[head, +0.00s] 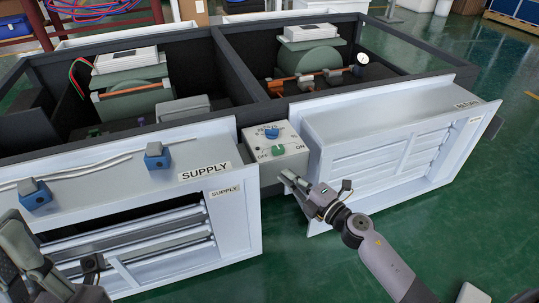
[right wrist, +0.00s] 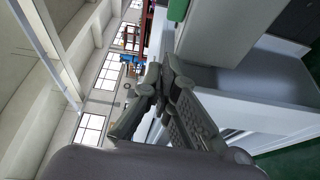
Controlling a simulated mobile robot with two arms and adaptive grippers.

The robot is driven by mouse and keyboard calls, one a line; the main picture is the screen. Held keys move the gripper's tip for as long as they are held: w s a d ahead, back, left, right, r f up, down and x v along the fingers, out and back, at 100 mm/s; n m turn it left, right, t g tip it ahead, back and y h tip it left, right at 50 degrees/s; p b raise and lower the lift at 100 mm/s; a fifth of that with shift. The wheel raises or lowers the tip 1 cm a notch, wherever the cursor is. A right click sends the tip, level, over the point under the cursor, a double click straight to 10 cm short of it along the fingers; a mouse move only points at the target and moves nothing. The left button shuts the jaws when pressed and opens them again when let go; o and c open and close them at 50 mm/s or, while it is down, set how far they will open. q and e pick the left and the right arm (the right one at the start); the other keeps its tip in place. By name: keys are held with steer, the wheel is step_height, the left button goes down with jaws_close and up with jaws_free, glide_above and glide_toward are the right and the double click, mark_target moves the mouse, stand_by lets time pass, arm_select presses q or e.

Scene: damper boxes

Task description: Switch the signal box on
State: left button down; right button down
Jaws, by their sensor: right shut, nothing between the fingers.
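The signal box (head: 290,163) is a pale grey box between the two white damper units. Its top face carries a blue knob (head: 271,132) and a green knob (head: 278,150), with OFF printed left of the green one and ON right of it. My right gripper (head: 286,177) is shut and empty at the box's front side, below the green knob; contact cannot be told. In the right wrist view its fingertips (right wrist: 160,72) are together, and a green part (right wrist: 178,10) shows at the top edge. Grey parts of my left arm show at the lower left; its jaw state is unclear.
The SUPPLY damper (head: 190,178) stands left of the box, with blue clamps (head: 157,156) and a white cable on top. The RETURN damper (head: 350,125) stands close on the right. A dark frame (head: 235,68) runs behind. Green floor is free in front.

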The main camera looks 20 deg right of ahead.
mark_target(269, 157)
steer(key=shift+w+d+f+h, duration=0.25)
steer(key=shift+d+h, duration=0.15)
steer(key=shift+d, duration=0.2)
steer(key=b+x, duration=0.1)
steer(key=x, duration=0.9)
steer(key=shift+a, duration=0.1)
